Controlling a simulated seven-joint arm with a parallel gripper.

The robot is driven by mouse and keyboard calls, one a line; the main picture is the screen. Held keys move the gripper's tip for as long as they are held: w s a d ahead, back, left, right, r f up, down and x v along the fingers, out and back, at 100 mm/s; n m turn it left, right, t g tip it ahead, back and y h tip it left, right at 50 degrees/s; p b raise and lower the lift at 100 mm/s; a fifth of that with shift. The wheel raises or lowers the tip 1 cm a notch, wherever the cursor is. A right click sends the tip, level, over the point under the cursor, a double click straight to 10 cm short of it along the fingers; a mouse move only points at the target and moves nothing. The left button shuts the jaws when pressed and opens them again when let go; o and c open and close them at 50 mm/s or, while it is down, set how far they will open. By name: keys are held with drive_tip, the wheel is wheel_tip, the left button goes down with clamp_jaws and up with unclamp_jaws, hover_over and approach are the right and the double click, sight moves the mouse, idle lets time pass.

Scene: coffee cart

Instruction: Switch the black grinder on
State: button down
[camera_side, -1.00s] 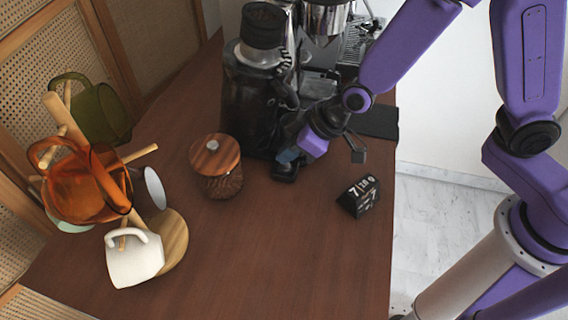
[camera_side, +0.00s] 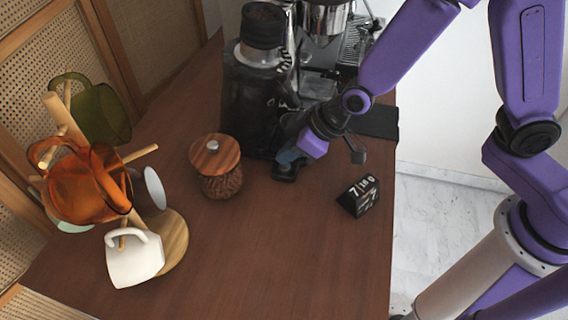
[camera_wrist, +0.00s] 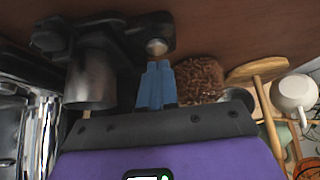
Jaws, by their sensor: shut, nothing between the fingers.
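The black grinder (camera_side: 250,108) stands at the back of the wooden counter, with a dark hopper on top. My gripper (camera_side: 289,157) is low at the grinder's front right side, and my wrist hides part of the grinder's front. In the wrist view my gripper's blue fingers (camera_wrist: 156,84) are together with nothing between them. Their tips point at a small round knob (camera_wrist: 156,47) on a dark part of the grinder, seen there as the dark base (camera_wrist: 110,38). The tips are very near the knob; I cannot tell whether they touch it.
A jar with a wooden lid (camera_side: 215,157) stands left of my gripper. A black number block (camera_side: 358,196) lies to the right. A mug tree with several cups (camera_side: 170,240) is at the left. A silver espresso machine (camera_side: 328,22) stands behind. The front of the counter (camera_side: 285,265) is clear.

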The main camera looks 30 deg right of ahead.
sight(288, 166)
drive_tip(key=shift+f, duration=0.6)
idle(0.7)
drive_tip(key=shift+r, duration=2.75)
drive_tip(key=s+d+r+n+g+h, duration=0.1)
drive_tip(key=s+d+r+g+h, duration=0.1)
drive_tip(key=s+d, duration=0.9)
drive_tip(key=s+d+r+n+g+h, duration=0.2)
drive_tip(key=s+d+r, duration=0.1)
drive_tip(key=s+d, duration=0.8)
drive_tip(key=shift+s+d+r+n+g, duration=0.3)
drive_tip(key=shift+s+d+r, duration=0.05)
drive_tip(key=shift+d, duration=0.4)
